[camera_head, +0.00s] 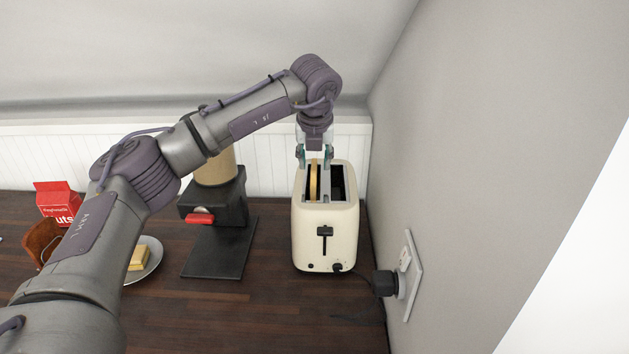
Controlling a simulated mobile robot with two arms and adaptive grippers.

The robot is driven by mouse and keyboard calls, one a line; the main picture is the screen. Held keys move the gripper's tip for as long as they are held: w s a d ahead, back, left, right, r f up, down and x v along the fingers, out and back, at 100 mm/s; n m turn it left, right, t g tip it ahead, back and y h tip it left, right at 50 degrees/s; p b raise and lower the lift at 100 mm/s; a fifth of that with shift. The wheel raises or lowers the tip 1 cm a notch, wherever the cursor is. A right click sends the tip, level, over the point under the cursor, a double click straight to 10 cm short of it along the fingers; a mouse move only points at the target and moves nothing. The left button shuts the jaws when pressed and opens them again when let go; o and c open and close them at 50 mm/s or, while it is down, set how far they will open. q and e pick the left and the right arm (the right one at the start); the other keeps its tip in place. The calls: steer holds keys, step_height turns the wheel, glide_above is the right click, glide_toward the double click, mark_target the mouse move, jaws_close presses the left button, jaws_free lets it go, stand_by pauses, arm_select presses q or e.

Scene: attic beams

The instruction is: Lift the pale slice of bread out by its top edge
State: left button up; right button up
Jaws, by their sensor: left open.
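The pale slice of bread (314,182) stands upright in the left slot of the cream toaster (325,236), with its top edge showing. The right slot looks dark and empty. My left gripper (314,160) is open and points down over the far end of the left slot. Its fingers seem to be on either side of the slice, near its far end; whether they touch it I cannot tell. My right gripper is not in view.
A wall with a socket and black plug (384,284) stands close right of the toaster. A black stand with a red lever (200,218) is to its left. A plate (152,262) with butter and a red carton (57,200) lie further left, partly behind my arm.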

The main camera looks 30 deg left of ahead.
mark_target(314, 165)
arm_select(q)
steer(key=shift+p+x, duration=0.35)
steer(key=shift+x, duration=1.2)
steer(key=shift+a, duration=0.1)
steer(key=shift+c, duration=0.4)
steer(key=shift+r, duration=0.1)
jaws_close()
steer(key=shift+r, duration=0.15)
